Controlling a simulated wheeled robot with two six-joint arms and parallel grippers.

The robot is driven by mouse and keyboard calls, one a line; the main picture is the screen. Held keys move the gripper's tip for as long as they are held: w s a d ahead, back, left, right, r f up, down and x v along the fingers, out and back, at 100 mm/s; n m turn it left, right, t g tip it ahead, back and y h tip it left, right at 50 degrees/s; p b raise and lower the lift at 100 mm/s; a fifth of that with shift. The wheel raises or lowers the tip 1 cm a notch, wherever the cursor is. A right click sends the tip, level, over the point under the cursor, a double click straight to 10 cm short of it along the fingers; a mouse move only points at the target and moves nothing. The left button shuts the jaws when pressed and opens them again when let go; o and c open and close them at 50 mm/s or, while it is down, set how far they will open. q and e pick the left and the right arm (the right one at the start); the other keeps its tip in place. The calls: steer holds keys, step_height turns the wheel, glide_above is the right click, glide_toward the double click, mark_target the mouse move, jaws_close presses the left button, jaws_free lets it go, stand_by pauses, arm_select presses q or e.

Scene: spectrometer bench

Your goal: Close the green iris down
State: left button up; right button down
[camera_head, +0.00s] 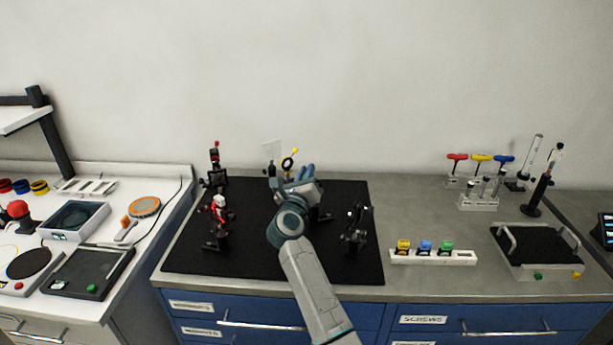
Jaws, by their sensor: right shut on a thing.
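My right gripper (307,172) reaches over the black breadboard (260,255) from the front. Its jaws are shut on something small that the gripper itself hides. I cannot make out a green iris on the board; it may be behind my gripper or wrist. A ring with a yellow lever (288,163) on a dark post stands just left of the gripper tips. My left gripper is not in view.
Dark optic mounts stand on the board at left (217,222) and right (355,230). A white rack (432,257) with yellow, blue and green pieces lies right of the board. A handled tray (540,262) sits further right. Bare grey worktop (410,205) lies between.

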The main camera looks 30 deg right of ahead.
steer(key=c, duration=1.4)
jaws_free()
steer(key=shift+c, duration=0.2)
steer(key=shift+s+a+f, duration=0.25)
steer(key=shift+s+a, duration=0.15)
steer(key=b+v, duration=0.3)
steer(key=v, duration=0.6)
steer(key=shift+s+a, duration=0.2)
steer(key=shift+s, duration=0.15)
steer(key=shift+r+b, duration=0.2)
steer(key=shift+b, duration=0.1)
